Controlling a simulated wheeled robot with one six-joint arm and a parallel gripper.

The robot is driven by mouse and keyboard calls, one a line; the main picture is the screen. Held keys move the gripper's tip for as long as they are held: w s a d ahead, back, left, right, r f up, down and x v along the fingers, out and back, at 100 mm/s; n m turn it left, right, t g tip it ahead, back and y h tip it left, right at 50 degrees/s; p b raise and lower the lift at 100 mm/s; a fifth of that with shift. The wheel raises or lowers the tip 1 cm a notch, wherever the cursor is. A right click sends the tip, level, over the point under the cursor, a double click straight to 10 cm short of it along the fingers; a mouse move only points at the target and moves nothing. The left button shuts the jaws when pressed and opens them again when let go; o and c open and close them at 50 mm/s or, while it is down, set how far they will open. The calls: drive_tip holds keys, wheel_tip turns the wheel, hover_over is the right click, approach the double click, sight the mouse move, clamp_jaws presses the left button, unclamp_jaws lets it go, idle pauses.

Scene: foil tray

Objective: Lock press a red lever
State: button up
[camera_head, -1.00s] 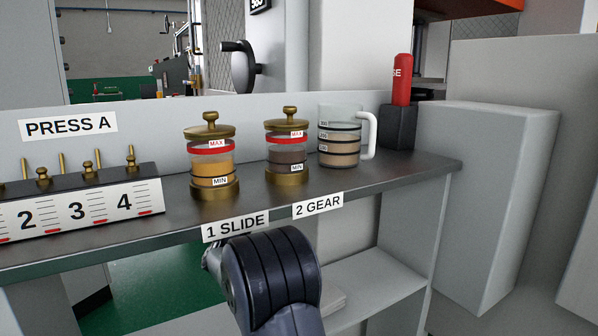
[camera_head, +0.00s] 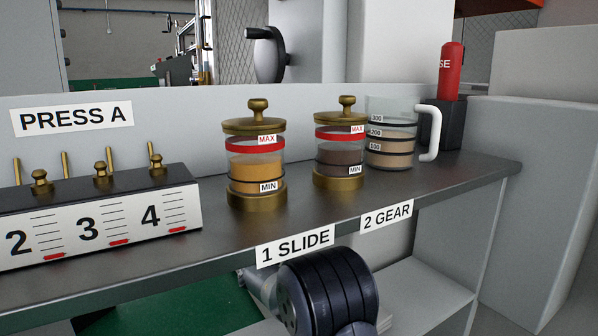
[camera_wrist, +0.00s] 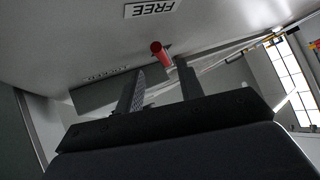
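A short red lever (camera_wrist: 160,53) shows in the wrist view, seen nearly end-on, sticking out from a grey surface. A white label reading FREE (camera_wrist: 153,8), upside down, is above it in the picture. A second dark label (camera_wrist: 107,75) lies left of it, too dim to read surely. My gripper (camera_wrist: 161,68) is open, with two dark fingers apart and nothing held. The lever appears in line with the gap, just beyond the fingertips; I cannot tell whether they touch. The gripper is hidden in the head view, where only my arm's joint shows below the shelf.
The metal shelf (camera_head: 235,235) carries a numbered gauge block (camera_head: 100,215), an amber jar (camera_head: 256,165), a dark jar (camera_head: 340,155) and a measuring jug (camera_head: 391,140). A red cylinder (camera_head: 452,75) ending in SE stands in a black holder (camera_head: 443,125). Labels hang on the shelf's front edge.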

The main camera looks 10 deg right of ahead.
drive_tip(key=b+x, duration=0.1)
drive_tip(key=x, duration=0.7)
drive_tip(key=shift+c, duration=0.6)
clamp_jaws()
